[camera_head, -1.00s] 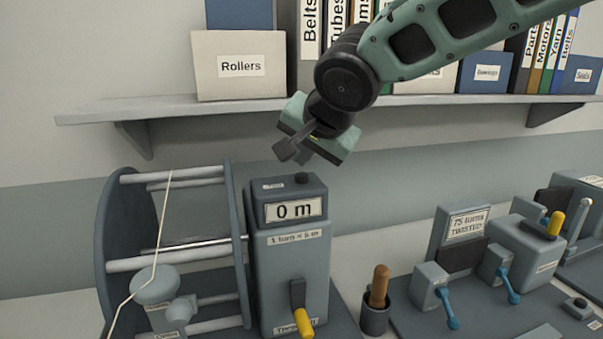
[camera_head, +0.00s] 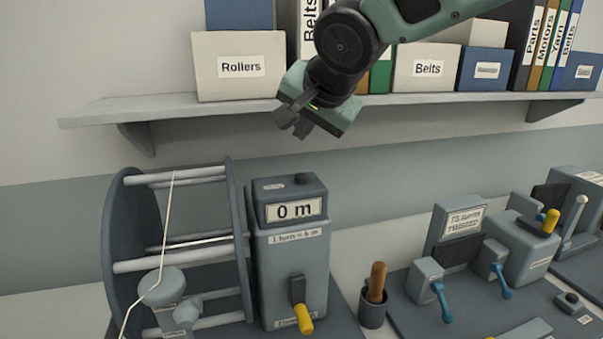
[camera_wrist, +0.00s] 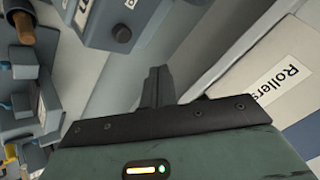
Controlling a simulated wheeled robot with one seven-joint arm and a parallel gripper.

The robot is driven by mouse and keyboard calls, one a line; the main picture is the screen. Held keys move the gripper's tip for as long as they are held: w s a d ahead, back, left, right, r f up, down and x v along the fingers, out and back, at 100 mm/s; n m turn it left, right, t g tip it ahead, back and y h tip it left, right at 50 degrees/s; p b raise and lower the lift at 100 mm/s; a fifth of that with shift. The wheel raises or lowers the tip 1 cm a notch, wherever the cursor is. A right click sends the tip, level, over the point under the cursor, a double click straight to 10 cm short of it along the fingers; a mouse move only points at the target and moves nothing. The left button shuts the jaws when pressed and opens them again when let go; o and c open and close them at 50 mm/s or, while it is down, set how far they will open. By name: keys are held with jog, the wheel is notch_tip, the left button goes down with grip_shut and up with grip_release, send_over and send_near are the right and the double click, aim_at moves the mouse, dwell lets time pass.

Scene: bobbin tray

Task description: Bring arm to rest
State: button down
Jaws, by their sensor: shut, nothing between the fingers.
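My gripper (camera_head: 290,122) hangs in the air above the counter box, just in front of the shelf edge, in the head view. Its dark fingers are together with nothing between them, and they point down and to the left. In the wrist view the closed fingers (camera_wrist: 156,85) stick up from the dark mounting plate. My arm comes in from the top right, bent at a dark round joint.
The counter box (camera_head: 290,250) reading "0 m" stands below, beside the winding reel (camera_head: 240,200). The shelf (camera_head: 180,110) carries a Rollers box (camera_head: 238,85), a Belts box (camera_head: 427,85) and binders. A cup (camera_head: 373,311) holds a wooden handle; levered machines (camera_head: 520,245) stand right.

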jog(key=s+d+f+n+g+h+b, duration=0.1)
jog(key=s+d+f+n+g, duration=0.3)
jog(key=s+f, duration=0.7)
jog(key=s+d+f+n+g+h+b, duration=0.1)
jog(key=s+d+f+n+g+b, duration=0.2)
jog(key=s+d+f+n, duration=0.5)
jog(key=s+d+f+g, duration=0.1)
jog(key=s+f, duration=0.3)
jog(key=s, duration=0.6)
jog(key=shift+s+d+f+g+h, duration=0.2)
jog(key=shift+s+g+h, duration=0.1)
jog(key=shift+h, duration=0.1)
